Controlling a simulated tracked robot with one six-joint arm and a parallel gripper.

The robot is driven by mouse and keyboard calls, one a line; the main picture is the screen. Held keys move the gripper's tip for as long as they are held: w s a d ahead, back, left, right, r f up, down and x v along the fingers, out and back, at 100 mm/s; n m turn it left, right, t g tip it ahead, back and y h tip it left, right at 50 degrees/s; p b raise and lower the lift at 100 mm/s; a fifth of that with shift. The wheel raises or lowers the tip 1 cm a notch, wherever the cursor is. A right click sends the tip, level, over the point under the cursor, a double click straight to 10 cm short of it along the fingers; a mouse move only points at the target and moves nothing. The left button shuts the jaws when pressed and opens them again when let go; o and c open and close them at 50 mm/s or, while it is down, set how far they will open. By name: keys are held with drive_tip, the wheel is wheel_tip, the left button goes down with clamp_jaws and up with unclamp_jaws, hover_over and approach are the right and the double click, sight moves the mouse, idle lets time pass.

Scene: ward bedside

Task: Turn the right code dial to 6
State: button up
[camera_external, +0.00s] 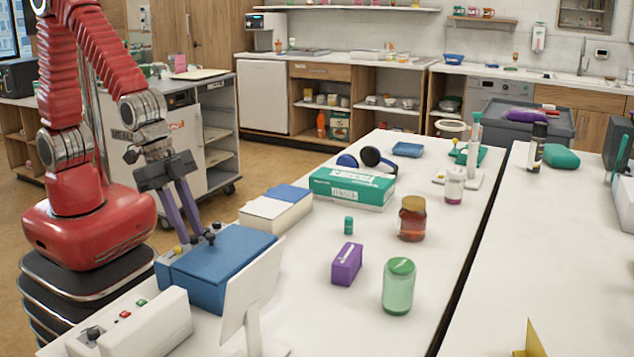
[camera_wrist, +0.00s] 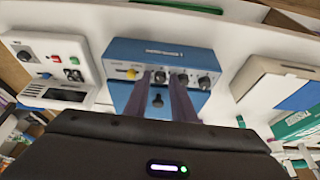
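A blue box (camera_wrist: 158,52) has a row of small dark knobs along its front, and it also shows in the external view (camera_external: 218,268). The rightmost knob, likely the right code dial (camera_wrist: 204,83), sits to the right of both fingers. Another dark knob (camera_wrist: 160,77) shows between the fingertips. A yellow part (camera_wrist: 131,73) is at the row's left end. The dials' numbers are too small to read. My gripper (camera_external: 196,240) points down at the box with its two purple fingers apart. In the wrist view my gripper (camera_wrist: 160,73) looks empty; contact with a knob cannot be told.
A white control unit (camera_wrist: 52,62) with red and green buttons stands left of the box. A white-and-blue carton (camera_external: 275,210) stands behind it. A white panel on a stand (camera_external: 250,288) is close to its right. A purple box (camera_external: 347,264) and jars stand farther right.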

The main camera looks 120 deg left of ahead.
drive_tip(key=shift+d+n+y, duration=0.15)
drive_tip(key=shift+n+y, duration=0.3)
drive_tip(key=shift+n, duration=0.65)
drive_tip(key=shift+d+n+y, duration=0.1)
drive_tip(key=shift+n+y, duration=0.35)
drive_tip(key=shift+n, duration=0.65)
